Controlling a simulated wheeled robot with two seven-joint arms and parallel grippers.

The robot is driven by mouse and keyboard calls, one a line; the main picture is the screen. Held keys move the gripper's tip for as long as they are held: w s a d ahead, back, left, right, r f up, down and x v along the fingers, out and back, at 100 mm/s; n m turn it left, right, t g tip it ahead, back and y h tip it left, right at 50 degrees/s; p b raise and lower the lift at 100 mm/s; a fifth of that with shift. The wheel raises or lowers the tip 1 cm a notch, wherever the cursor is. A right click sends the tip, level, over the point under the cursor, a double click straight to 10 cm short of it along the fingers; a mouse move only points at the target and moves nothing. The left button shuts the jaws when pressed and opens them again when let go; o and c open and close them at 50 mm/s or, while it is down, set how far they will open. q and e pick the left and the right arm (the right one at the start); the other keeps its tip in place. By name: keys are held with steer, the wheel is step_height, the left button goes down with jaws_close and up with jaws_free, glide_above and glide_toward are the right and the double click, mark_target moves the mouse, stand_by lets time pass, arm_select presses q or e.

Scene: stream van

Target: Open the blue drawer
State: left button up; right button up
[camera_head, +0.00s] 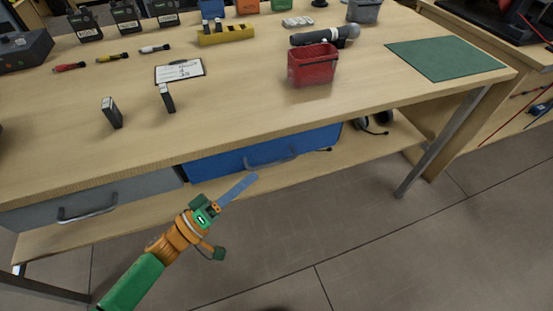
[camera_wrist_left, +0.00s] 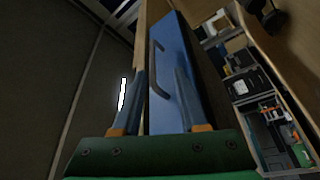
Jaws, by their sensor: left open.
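The blue drawer (camera_head: 225,162) sits under the table top, right of a grey drawer. It looks shut or nearly so; I cannot tell exactly. Its bar handle (camera_head: 272,163) is on the front face. My left gripper (camera_head: 250,179) is just in front of the blue drawer, near the left end of the handle. In the left wrist view the gripper (camera_wrist_left: 160,78) is open. The handle (camera_wrist_left: 156,68) shows between and beyond its fingers, against the blue drawer face (camera_wrist_left: 178,50), and does not look gripped. My right gripper is not in view.
The grey drawer (camera_head: 138,190) has its own handle (camera_head: 87,208). A lower shelf (camera_head: 372,158) runs beneath, with headphones (camera_head: 372,124) on it. A red basket (camera_head: 312,66) and a green mat (camera_head: 444,59) are on the table top. The floor in front is clear.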

mark_target(271, 164)
arm_select(q)
steer(key=x, duration=0.7)
steer(key=shift+s+d+r, duration=0.2)
steer(key=shift+s+r, duration=0.15)
steer(key=shift+r, duration=0.05)
jaws_close()
stand_by(0.8)
